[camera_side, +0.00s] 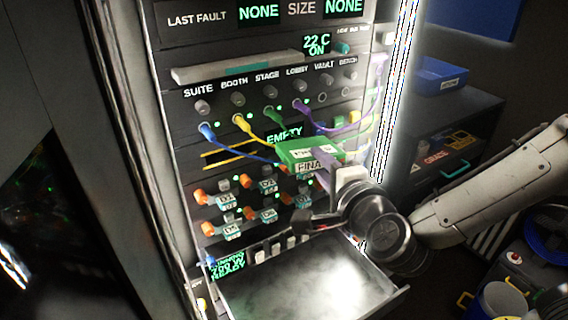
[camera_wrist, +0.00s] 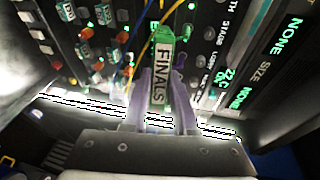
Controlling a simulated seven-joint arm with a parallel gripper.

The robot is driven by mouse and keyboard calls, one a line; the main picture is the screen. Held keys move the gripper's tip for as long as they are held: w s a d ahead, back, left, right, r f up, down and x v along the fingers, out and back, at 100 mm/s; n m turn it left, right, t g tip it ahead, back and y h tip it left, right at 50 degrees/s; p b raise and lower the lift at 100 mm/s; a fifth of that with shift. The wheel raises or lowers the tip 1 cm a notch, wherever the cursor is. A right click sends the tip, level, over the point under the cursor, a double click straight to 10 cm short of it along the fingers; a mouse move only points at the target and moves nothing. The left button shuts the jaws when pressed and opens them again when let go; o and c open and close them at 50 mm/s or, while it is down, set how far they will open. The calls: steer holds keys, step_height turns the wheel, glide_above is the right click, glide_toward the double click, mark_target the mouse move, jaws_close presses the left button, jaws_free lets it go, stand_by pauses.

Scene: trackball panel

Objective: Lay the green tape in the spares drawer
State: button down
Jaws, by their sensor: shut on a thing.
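The green tape (camera_side: 300,151), with a white label reading FINALS, is in my gripper (camera_side: 326,158), in front of the rack panel. In the wrist view the tape (camera_wrist: 162,75) stands between the two pale fingers of my gripper (camera_wrist: 163,98), which are shut on it. An open drawer (camera_side: 310,285) sticks out at the bottom of the rack, below the tape. Its visible floor is bare, and no readable name shows on it. The tape is above the drawer and apart from it.
Blue, yellow, green and purple cables (camera_side: 240,151) loop across the panel close behind the tape. Several small cartridges (camera_side: 222,200) with orange knobs sit below them. At right are a blue bin (camera_side: 440,77) and a dark shelf unit (camera_side: 480,112).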

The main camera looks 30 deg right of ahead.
steer(key=s+d+f+g, duration=0.1)
steer(key=s+d+f, duration=0.1)
steer(key=s+d, duration=0.15)
steer(key=g, duration=0.2)
glide_above(323, 315)
steer(key=s+a, duration=0.2)
step_height(323, 315, down, 34)
steer(key=shift+s+a+f, duration=0.1)
steer(key=shift+f, duration=2.55)
steer(key=shift+a+f, duration=0.1)
steer(key=shift+f, duration=2.55)
steer(key=shift+f+g, duration=0.2)
steer(key=shift+g, duration=0.1)
steer(key=shift+s+f, duration=0.1)
steer(key=shift+f, duration=0.05)
